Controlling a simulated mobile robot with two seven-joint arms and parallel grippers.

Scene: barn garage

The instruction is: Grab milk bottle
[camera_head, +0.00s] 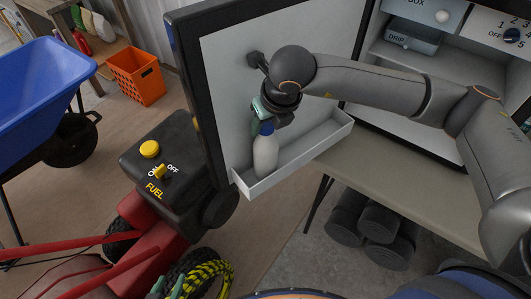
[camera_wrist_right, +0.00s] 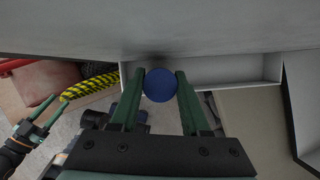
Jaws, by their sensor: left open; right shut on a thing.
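The milk bottle (camera_head: 265,154) is white with a blue cap and stands upright in the white door shelf (camera_head: 310,155) of the open fridge door. Its lower end is partly hidden by the shelf's front wall. My right gripper (camera_head: 263,112) comes down from above and is shut on the bottle's top. In the right wrist view the blue cap (camera_wrist_right: 160,85) sits between the two green fingers. My left gripper (camera_head: 166,287) is low at the bottom edge of the head view, far from the bottle. It also shows, open and empty, in the right wrist view (camera_wrist_right: 48,112).
The open fridge door (camera_head: 228,90) stands to the left of the fridge interior (camera_head: 460,65). A red machine with a black fuel tank (camera_head: 165,150) stands left of the door. A beige table (camera_head: 400,165) lies below the fridge, with dark rolls (camera_head: 380,225) underneath.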

